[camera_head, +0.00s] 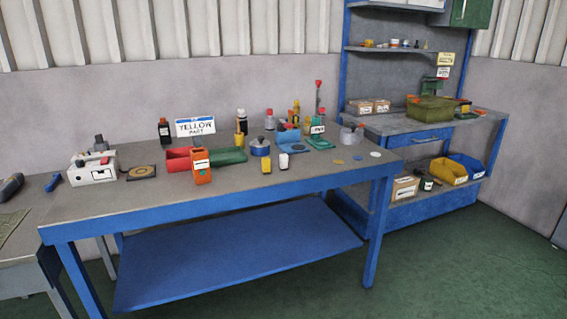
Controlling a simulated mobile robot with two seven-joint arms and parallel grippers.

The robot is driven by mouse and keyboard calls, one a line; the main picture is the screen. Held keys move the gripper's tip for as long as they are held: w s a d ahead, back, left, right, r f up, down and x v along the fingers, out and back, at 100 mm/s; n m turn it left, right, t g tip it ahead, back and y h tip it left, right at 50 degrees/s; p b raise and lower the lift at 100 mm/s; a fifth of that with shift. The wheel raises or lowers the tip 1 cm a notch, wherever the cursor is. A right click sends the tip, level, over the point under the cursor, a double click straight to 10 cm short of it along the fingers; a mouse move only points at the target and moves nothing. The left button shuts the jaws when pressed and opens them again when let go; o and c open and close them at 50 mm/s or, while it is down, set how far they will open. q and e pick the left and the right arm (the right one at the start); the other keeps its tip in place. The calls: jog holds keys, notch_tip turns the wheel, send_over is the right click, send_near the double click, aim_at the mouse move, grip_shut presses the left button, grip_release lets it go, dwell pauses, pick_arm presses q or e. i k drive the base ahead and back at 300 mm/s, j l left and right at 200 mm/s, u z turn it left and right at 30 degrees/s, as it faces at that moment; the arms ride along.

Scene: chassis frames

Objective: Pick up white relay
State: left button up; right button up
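A small white block with a dark top or side (283,161), which looks like the white relay, stands upright near the front middle of the blue-framed workbench (330,177). A similar yellow block (266,164) stands close to its left. At this size I cannot read any marking on either block. Neither of my grippers shows in the head view.
An orange device (201,166), red bin (178,160), green bin (227,156) and blue-grey pot (260,147) stand left of the white block. Small discs (338,161) lie to its right. A white machine (92,168) is at the far left. The bench front is clear.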

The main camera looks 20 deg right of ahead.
aim_at(284, 158)
jog(key=u, duration=0.35)
jog(key=i+l+u, duration=0.1)
jog(key=l+u, duration=0.3)
jog(key=i+l+u, duration=0.1)
jog(key=l+u, duration=0.55)
jog(key=l, duration=0.65)
jog(key=k+l+u, duration=0.1)
jog(key=l+u, duration=0.15)
jog(key=l, duration=0.65)
